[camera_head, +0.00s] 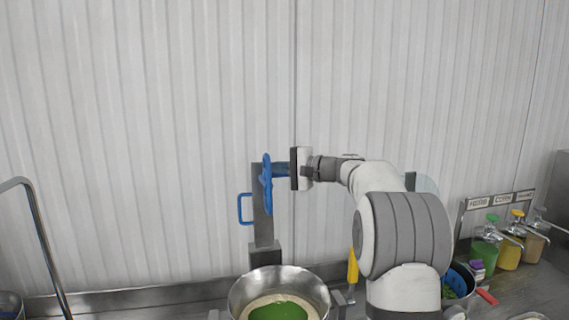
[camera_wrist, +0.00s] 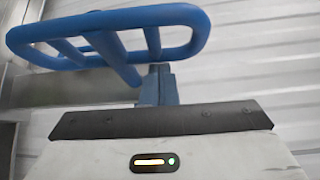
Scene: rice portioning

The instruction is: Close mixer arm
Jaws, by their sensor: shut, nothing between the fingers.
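The mixer arm (camera_head: 264,226) is a dark grey post that stands upright behind the metal mixing bowl (camera_head: 235,296). A blue looped paddle (camera_head: 267,190) is on its front, and a blue handle (camera_head: 241,209) sticks out on its left. My gripper (camera_head: 274,170) has a white body, a dark plate and blue fingers, and reaches in from the right at the paddle's upper part. The fingers are shut with nothing between them. In the wrist view, the shut fingers (camera_wrist: 159,75) end close to the blue loop (camera_wrist: 190,25); I cannot tell whether they touch it.
The bowl holds pale food with a green heap (camera_head: 280,311). A yellow-handled tool (camera_head: 352,268) stands right of it. A blue-rimmed container (camera_head: 460,281) and several labelled dispensers (camera_head: 508,253) are farther right. A metal pipe (camera_head: 45,245) rises at left. A corrugated wall (camera_head: 140,120) closes the back.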

